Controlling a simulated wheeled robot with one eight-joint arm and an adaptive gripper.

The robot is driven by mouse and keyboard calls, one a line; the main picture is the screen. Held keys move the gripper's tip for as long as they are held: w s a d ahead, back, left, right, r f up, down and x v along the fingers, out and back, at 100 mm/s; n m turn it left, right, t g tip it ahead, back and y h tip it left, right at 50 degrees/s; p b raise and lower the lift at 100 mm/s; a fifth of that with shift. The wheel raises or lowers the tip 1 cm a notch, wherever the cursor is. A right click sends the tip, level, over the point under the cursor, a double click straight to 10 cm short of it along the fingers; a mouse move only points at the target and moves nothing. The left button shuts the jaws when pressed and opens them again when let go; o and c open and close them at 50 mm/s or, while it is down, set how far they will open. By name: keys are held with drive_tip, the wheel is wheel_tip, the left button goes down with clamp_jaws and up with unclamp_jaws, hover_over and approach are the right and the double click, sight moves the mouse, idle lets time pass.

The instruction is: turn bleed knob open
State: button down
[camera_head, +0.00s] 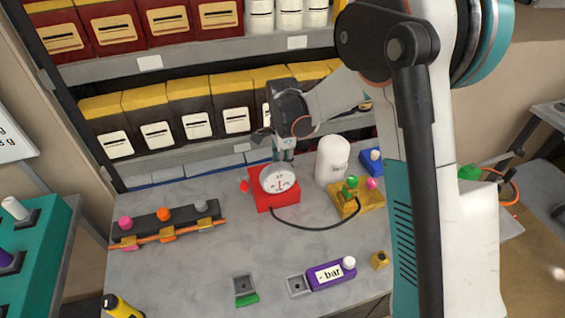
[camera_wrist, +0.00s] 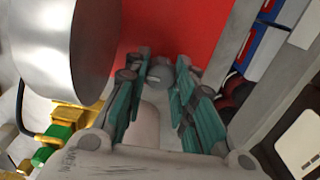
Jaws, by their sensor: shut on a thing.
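The red gauge box (camera_head: 262,195) stands on the bench with a round white-faced gauge (camera_head: 279,179) on it. My gripper (camera_head: 284,158) is just behind the gauge, pointing down. In the wrist view the red box (camera_wrist: 190,35) lies ahead, and the silver side of the gauge (camera_wrist: 65,45) fills the upper left. My teal fingers (camera_wrist: 158,85) are closed on a small grey knob (camera_wrist: 159,70) by the red box. The knob is hidden behind the gauge in the head view, and its turn angle cannot be told.
A white canister (camera_head: 332,160) and a yellow block (camera_head: 361,200) with coloured knobs stand close at right. A black hose (camera_head: 318,229) runs between box and block. Shelves of packages (camera_head: 189,112) rise close behind.

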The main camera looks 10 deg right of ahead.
drive_tip(key=shift+n, duration=0.3)
drive_tip(key=n, duration=0.3)
drive_tip(key=shift+n+b, duration=0.3)
drive_tip(key=n, duration=0.4)
drive_tip(key=shift+n, duration=0.3)
drive_tip(key=n, duration=0.4)
drive_tip(key=shift+b, duration=0.4)
drive_tip(key=n, duration=0.4)
drive_tip(key=shift+n, duration=0.4)
drive_tip(key=c, duration=1.3)
unclamp_jaws()
